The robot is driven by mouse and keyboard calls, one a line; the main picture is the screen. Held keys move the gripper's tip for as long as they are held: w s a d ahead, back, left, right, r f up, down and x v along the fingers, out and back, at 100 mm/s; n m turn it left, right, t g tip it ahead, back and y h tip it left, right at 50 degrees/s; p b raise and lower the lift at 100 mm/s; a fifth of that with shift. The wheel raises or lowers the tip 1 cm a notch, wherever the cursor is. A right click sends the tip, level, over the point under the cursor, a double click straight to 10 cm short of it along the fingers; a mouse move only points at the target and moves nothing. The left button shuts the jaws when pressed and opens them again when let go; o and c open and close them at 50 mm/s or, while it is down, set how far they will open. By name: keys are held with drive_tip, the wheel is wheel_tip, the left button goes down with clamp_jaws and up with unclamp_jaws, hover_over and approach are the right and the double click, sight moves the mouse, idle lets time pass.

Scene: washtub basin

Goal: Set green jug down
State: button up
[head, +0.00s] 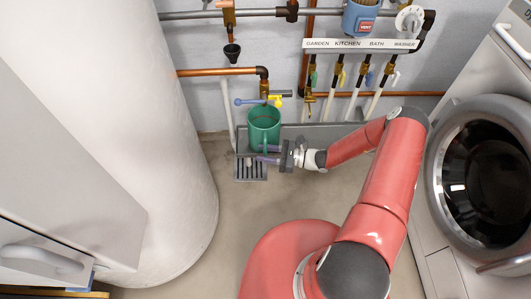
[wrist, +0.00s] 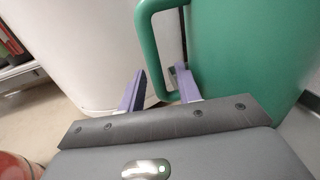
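The green jug (head: 262,126) is upright below the tap with the blue and yellow handles, over the left end of the grey trough. Its base looks to be at the grate (head: 250,170), but I cannot tell whether it touches. In the wrist view the jug (wrist: 245,45) fills the upper right, with its handle (wrist: 152,55) toward me. My gripper (head: 270,154) is at the handle from the right. In the wrist view my gripper's purple fingers (wrist: 160,82) are apart, one on each side of the handle, with a visible gap at the right finger.
The grey trough (head: 310,133) runs along the wall under labelled pipes and valves (head: 360,45). A tap (head: 262,99) is close above the jug. A large white tank (head: 130,110) stands left, a washing machine (head: 480,170) right. The floor in front is clear.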

drive_tip(key=v, duration=1.1)
drive_tip(key=s+r+n+g+h, duration=0.3)
drive_tip(key=r+n+h, duration=0.25)
drive_tip(key=r, duration=0.55)
drive_tip(key=s+r+n+g+h, duration=0.3)
drive_tip(key=r+n+h, duration=0.3)
drive_tip(key=r, duration=0.6)
drive_tip(key=s+r+n+t+h, duration=0.6)
drive_tip(key=s+r+n, duration=0.3)
drive_tip(key=s+r, duration=0.6)
wheel_tip(320, 180, up, 2)
drive_tip(key=shift+s+t+b, duration=0.4)
drive_tip(key=shift+t, duration=0.4)
